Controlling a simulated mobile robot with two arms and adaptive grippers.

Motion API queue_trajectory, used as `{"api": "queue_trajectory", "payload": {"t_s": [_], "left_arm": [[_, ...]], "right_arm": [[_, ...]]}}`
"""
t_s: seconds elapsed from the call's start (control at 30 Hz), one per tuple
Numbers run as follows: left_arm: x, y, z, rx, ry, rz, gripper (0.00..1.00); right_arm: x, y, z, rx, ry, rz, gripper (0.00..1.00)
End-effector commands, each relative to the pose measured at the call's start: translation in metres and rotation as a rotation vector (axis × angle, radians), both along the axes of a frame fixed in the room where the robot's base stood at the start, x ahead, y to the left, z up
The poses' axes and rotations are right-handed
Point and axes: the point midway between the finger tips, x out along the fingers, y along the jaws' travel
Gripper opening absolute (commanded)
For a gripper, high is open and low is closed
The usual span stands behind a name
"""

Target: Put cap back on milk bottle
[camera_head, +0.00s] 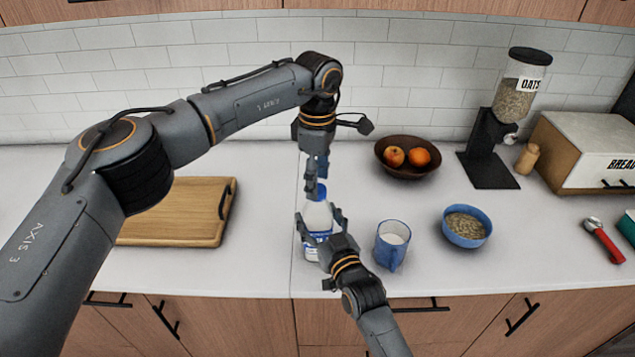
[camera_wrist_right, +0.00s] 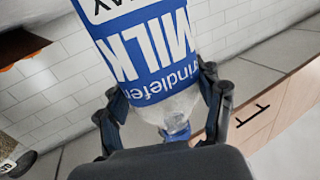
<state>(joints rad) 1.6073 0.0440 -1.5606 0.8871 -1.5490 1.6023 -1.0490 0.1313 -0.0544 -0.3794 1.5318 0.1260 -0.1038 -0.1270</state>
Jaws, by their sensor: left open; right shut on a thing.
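The milk bottle (camera_head: 319,214) stands upright near the counter's front edge, white with a blue label. My right gripper (camera_head: 322,230) is shut around its body from the front right. In the right wrist view the bottle (camera_wrist_right: 145,45) appears upside down between the fingers (camera_wrist_right: 163,105). The blue cap (camera_head: 319,192) is at the top of the bottle, and it also shows at the neck in the wrist view (camera_wrist_right: 178,129). I cannot tell whether it is fully seated. My left gripper (camera_head: 314,183) points down at the cap and is open; its fingers partly hide the cap.
A blue mug (camera_head: 392,244) stands just right of the bottle, with a blue bowl of oats (camera_head: 465,227) beyond. A fruit bowl (camera_head: 384,164) and an oats dispenser (camera_head: 485,150) are behind. A cutting board (camera_head: 180,210) lies left; bare counter separates it from the bottle.

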Motion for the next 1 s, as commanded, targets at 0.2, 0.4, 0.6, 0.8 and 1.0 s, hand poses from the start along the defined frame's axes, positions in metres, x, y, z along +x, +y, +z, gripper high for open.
{"api": "queue_trajectory", "payload": {"t_s": [0.2, 0.4, 0.6, 0.8, 1.0], "left_arm": [[0.000, 0.000, 0.028, -0.001, -0.002, 0.000, 0.56], [0.000, 0.000, 0.029, 0.000, 0.001, 0.000, 0.56], [0.000, 0.000, 0.030, 0.000, 0.000, 0.032, 0.52], [0.000, 0.000, 0.036, 0.000, -0.001, 0.274, 0.52], [0.000, 0.000, 0.046, 0.000, 0.000, 0.665, 0.52]], "right_arm": [[0.000, 0.000, -0.001, -0.001, 0.002, 0.000, 0.00], [0.000, 0.000, -0.001, -0.001, 0.002, 0.000, 0.00], [0.000, 0.000, -0.001, -0.001, 0.002, 0.000, 0.00], [0.000, 0.000, -0.001, -0.001, 0.002, 0.000, 0.00], [0.000, 0.000, -0.001, -0.001, 0.002, 0.000, 0.00]]}}
